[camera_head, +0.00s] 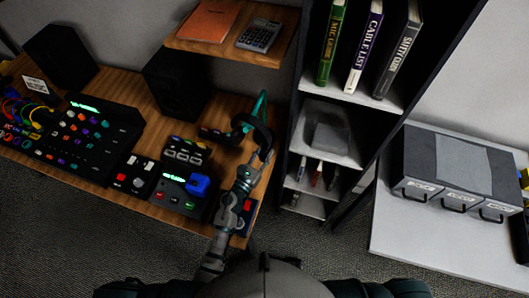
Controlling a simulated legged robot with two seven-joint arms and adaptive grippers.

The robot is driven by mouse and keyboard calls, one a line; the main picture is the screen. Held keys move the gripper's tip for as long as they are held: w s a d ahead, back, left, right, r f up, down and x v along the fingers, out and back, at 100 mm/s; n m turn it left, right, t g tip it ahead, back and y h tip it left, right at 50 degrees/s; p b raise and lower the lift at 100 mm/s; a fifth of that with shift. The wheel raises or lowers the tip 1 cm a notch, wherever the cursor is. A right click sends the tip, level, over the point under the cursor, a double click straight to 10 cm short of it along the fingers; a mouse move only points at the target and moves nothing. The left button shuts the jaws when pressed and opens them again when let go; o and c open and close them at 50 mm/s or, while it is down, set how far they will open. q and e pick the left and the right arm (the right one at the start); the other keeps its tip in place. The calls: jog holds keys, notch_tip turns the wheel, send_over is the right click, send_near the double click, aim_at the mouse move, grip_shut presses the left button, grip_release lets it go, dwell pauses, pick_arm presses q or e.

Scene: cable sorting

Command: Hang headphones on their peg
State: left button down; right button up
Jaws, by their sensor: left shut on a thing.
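Dark headphones (249,121) are at the right end of the wooden desk, beside the shelf unit, with a curved black band showing. My left gripper (264,149) reaches up from the bottom of the view and is shut on them; its fingers are small and partly merged with the dark band. A teal upright piece (262,104) shows right behind the band; I cannot tell whether it is part of the headphones or a stand. I cannot make out the peg. My right gripper is not in view.
On the desk (133,90) stand a black speaker (176,83), a mixer panel (88,137) and small control boxes (186,152). A wooden shelf (215,46) hangs above. The dark shelf unit (292,105) with books stands close right of my arm. A grey drawer box (458,168) sits on a white table.

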pick_arm(q)
jog(key=shift+f, duration=0.2)
jog(key=shift+s, duration=0.1)
jog(key=c, duration=0.8)
grip_release()
jog(key=shift+o, duration=0.2)
